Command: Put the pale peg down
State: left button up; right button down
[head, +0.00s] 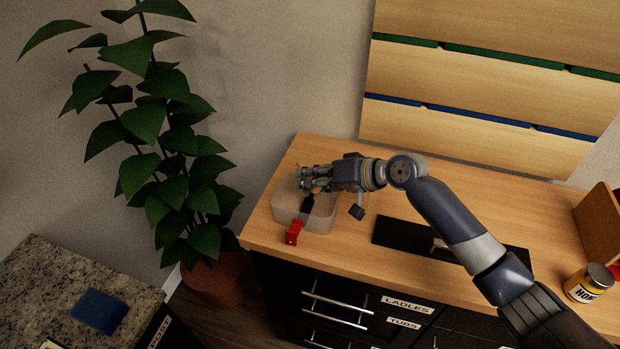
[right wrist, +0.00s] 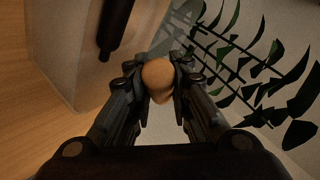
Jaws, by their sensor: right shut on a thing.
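My right gripper (head: 303,178) is over the translucent tub (head: 287,212) at the left end of the wooden counter. In the right wrist view, the right gripper (right wrist: 158,82) is shut on the pale peg (right wrist: 158,76), which shows as a rounded tan end between the fingertips. The rest of the peg is hidden, and I cannot make it out in the head view. How high it is above the tub is not clear. My left gripper is not in view.
A dark object (head: 307,204) is at the tub, and a red object (head: 293,232) is at its front. A black mat (head: 398,238) lies to the right. A honey jar (head: 588,284) and wooden box (head: 600,228) stand far right. A plant (head: 160,150) stands left of the counter (head: 345,255).

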jog(key=shift+f, duration=0.25)
jog(key=c, duration=1.7)
grip_release()
jog(key=shift+r, duration=0.6)
jog(key=shift+b+v, duration=1.05)
jog(key=shift+v, duration=5.05)
jog(key=shift+a, duration=0.1)
